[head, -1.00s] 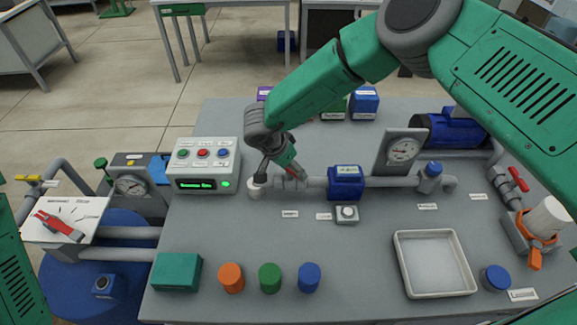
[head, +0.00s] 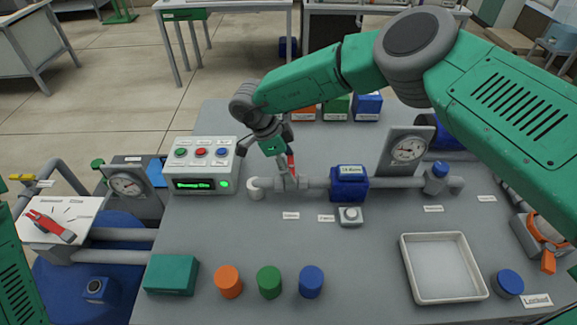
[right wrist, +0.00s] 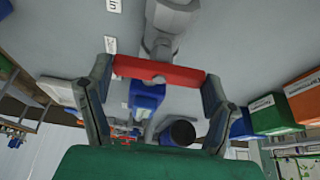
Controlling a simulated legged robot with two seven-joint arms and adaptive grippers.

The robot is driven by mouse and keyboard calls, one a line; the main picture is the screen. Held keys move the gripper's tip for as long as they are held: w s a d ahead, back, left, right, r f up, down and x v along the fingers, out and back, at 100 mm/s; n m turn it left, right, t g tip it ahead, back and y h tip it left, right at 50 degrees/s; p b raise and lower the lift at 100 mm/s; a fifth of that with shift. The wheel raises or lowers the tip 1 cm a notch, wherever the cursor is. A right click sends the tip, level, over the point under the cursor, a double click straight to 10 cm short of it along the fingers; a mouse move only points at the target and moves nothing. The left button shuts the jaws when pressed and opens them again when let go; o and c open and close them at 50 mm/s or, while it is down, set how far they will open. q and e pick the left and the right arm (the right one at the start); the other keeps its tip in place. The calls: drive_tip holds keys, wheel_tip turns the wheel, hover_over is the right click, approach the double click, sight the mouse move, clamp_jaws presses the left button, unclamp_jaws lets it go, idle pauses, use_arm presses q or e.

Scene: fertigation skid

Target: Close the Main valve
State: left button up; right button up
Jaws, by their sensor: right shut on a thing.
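A red valve handle (head: 291,163) stands on the grey pipe (head: 318,183), left of the blue meter (head: 349,183). Its label is too small to read, so I cannot confirm that it is the Main valve. My right gripper (head: 284,160) is shut on this handle. In the right wrist view the red handle (right wrist: 158,73) spans between both fingers and lies crosswise to the pipe. The blue meter also shows there (right wrist: 147,95). My left gripper is out of view; only a green part of my left arm shows at the left edge.
A control box (head: 200,165) with coloured buttons and a lit display stands left of the handle. A gauge panel (head: 405,150) stands behind the pipe. Coloured cylinders, a teal box (head: 171,275) and a white tray (head: 445,268) are in front. My right arm covers the back right.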

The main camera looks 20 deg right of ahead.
drive_tip(key=shift+w+m, duration=0.1)
drive_tip(key=shift+m, duration=0.2)
idle(0.4)
drive_tip(key=o, duration=1.2)
drive_tip(key=v, duration=1.1)
drive_tip(key=shift+w+a+r, duration=0.25)
drive_tip(key=shift+w+r, duration=0.05)
drive_tip(key=shift+r, duration=0.05)
